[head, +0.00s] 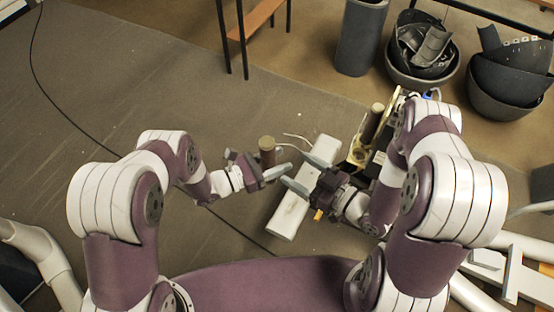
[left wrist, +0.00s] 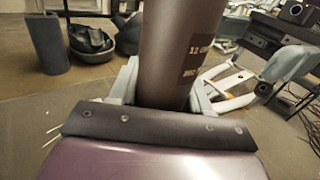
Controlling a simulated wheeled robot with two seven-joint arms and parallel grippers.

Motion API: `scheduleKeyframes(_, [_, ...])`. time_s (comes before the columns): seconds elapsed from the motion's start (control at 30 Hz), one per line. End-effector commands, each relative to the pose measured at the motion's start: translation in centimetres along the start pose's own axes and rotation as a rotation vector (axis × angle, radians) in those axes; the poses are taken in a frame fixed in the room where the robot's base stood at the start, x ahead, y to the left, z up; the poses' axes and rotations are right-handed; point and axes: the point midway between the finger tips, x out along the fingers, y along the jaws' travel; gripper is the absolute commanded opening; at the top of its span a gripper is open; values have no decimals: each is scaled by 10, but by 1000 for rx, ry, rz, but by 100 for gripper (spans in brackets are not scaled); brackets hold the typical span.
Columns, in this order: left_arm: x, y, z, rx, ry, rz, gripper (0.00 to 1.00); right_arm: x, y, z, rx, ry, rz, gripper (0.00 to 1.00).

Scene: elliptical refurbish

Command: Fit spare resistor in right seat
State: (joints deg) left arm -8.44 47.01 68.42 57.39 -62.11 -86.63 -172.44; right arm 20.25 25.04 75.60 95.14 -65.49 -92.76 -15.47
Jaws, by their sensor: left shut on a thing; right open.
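A brown cylindrical resistor (head: 267,154) stands upright in my left gripper (head: 268,172), which is shut on it. In the left wrist view the resistor (left wrist: 178,60) fills the middle between the fingers, with a dark label reading roughly "12 OHM". My right gripper (head: 297,170) is open and empty, just right of the left one, above a pale block. Right of it is a unit with a brass-coloured frame (head: 358,155), bearing another brown cylinder (head: 371,123). My right arm covers much of this unit, and I cannot make out the right seat.
The long pale block (head: 285,215) lies diagonally below the grippers. A thin pale wire (head: 297,137) shows near its far end. Dark bins with scrap (head: 421,50) and a dark cylinder (head: 360,38) stand at the back. The floor at left is clear except for a black cable (head: 72,118).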

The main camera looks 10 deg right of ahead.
Motion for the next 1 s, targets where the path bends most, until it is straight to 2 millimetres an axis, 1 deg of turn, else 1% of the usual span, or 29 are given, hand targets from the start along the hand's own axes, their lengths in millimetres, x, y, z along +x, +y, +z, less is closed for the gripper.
scheduleKeyframes(0.07, [0,0,1,1,-1,0,10,9,20,4,-42,-117,18,77])
scheduleKeyframes(0.13, [0,0,1,1,-1,0,10,17,50,8,-79,-311,73,77])
scheduleKeyframes(0.17, [0,0,1,1,-1,0,10,17,65,8,-84,-410,112,77])
scheduleKeyframes(0.2, [0,0,1,1,-1,0,10,13,84,3,-81,-545,176,77])
scheduleKeyframes(0.23, [0,0,1,1,-1,0,10,6,96,-2,-64,-645,231,77])
scheduleKeyframes(0.27, [0,0,1,1,-1,0,10,-3,103,-10,-36,-740,286,77])
scheduleKeyframes(0.3, [0,0,0,1,-1,0,10,-17,108,-22,16,-852,360,77])
scheduleKeyframes(0.37, [0,0,0,1,-1,0,10,-42,101,-41,126,-997,458,77])
scheduleKeyframes(0.4, [0,0,0,1,-1,0,10,-58,88,-53,211,-1077,509,77])
scheduleKeyframes(0.43, [0,0,0,1,-1,0,10,-69,77,-61,273,-1125,537,77])
scheduleKeyframes(0.5, [0,0,0,1,-1,0,10,-88,52,-74,394,-1206,573,77])
scheduleKeyframes(0.6, [0,0,0,1,-1,0,10,-104,24,-86,514,-1275,589,77])
scheduleKeyframes(0.7, [0,0,0,1,-1,0,10,-112,8,-92,575,-1307,591,77])
scheduleKeyframes(0.77, [0,0,0,1,-1,0,10,-114,4,-94,590,-1316,590,77])
scheduleKeyframes(1.0, [0,0,0,1,-1,0,10,-114,4,-93,593,-1319,590,77])
